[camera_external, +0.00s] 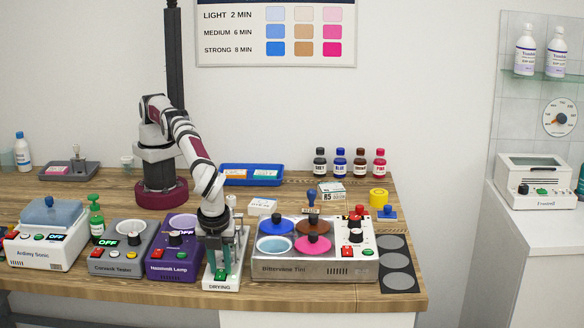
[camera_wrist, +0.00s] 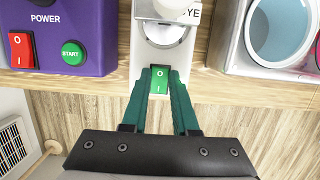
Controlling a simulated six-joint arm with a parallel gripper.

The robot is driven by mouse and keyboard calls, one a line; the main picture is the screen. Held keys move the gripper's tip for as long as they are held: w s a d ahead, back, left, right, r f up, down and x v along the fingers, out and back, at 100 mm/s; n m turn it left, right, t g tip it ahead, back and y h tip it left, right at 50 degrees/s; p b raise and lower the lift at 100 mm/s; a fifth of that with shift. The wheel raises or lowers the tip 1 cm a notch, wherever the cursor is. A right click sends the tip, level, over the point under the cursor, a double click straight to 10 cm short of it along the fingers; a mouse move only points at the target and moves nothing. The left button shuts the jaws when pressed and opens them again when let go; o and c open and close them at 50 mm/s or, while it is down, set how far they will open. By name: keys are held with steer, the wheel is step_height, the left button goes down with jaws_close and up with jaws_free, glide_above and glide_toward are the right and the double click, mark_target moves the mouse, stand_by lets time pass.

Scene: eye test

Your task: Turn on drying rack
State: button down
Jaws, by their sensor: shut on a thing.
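The drying rack (camera_external: 212,284) is a narrow white stand at the front edge of the bench, with the label DRYING on its front. In the wrist view its white panel (camera_wrist: 143,48) carries a green rocker switch (camera_wrist: 159,82) marked O and I. My gripper (camera_wrist: 160,74) has its two green fingers at the left and right sides of this switch, shut on it. In the external view my gripper (camera_external: 223,262) reaches down inside the rack and hides part of it.
The purple lamp unit (camera_external: 172,268) with a red power switch stands close on the left. The silver tint station (camera_external: 315,272) with coloured pots stands close on the right. Grey round pads (camera_external: 398,281) lie farther right. The floor side in front is clear.

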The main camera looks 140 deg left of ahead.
mark_target(221, 273)
steer(key=shift+s, duration=0.1)
steer(key=c, duration=0.7)
jaws_free()
step_height(221, 273, up, 4)
steer(key=shift+f, duration=0.1)
steer(key=s+d+r, duration=0.3)
steer(key=s+d, duration=0.1)
steer(key=s+d+r, duration=0.4)
steer(key=shift+s+r, duration=0.15)
steer(key=shift+s, duration=0.1)
